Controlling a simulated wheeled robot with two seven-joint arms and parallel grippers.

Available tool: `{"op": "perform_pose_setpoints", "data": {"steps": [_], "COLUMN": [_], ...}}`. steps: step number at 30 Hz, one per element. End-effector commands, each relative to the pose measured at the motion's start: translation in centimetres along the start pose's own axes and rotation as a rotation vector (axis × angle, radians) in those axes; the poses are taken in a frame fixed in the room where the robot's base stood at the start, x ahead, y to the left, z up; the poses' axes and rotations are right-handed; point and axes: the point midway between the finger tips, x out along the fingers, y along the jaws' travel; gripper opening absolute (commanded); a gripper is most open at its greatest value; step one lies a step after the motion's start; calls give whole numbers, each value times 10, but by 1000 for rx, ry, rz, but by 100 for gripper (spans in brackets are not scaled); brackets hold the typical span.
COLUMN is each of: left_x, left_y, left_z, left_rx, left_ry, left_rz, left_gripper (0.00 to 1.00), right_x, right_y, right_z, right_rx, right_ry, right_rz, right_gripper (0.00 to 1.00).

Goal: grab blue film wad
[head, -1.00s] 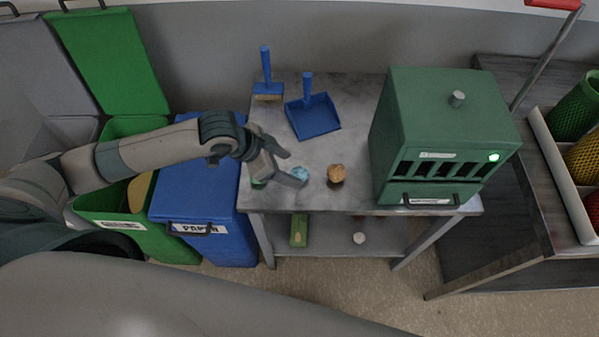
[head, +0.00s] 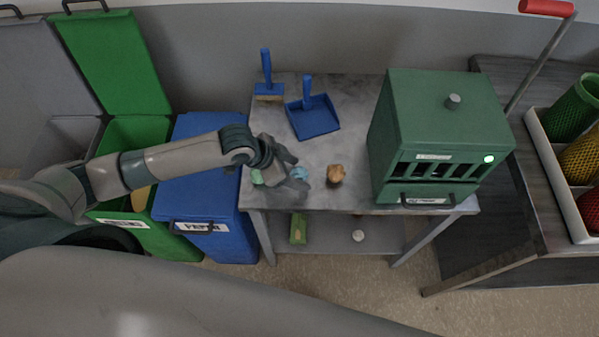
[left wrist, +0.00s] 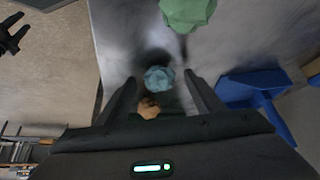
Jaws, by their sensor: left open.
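The blue film wad (head: 299,173) is a small crumpled light-blue lump near the front edge of the grey table. My left gripper (head: 294,171) is open above the table at the wad. In the left wrist view, the blue wad (left wrist: 160,78) shows between the two fingertips of the left gripper (left wrist: 160,76), with a gap on each side. I cannot tell how far the fingers are above it. The gripper partly hides the wad in the head view.
A brown wad (head: 335,174) lies right of the blue one, and a green wad (head: 257,178) lies left. A blue dustpan (head: 313,118) and brush (head: 268,90) are behind. A green slotted box (head: 440,130) stands right. A blue bin (head: 197,190) stands left of the table (head: 365,115).

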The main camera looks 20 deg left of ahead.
Motion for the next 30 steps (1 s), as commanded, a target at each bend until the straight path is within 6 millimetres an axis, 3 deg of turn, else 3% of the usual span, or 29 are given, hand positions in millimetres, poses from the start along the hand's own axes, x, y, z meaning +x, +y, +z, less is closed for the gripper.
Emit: {"op": "perform_pose_setpoints", "data": {"steps": [9, 15, 30], "left_x": [0, 0, -4], "left_y": [0, 0, 0], "left_z": [0, 0, -3], "left_rx": [0, 0, 0], "left_ry": [0, 0, 1], "left_rz": [0, 0, 0], "left_gripper": [61, 18, 18], "right_x": [0, 0, 3], "right_y": [0, 0, 0], "right_z": [0, 0, 0], "right_rx": [0, 0, 0], "right_ry": [0, -1, 0], "right_rz": [0, 0, 0], "right_gripper": [39, 39, 39]}}
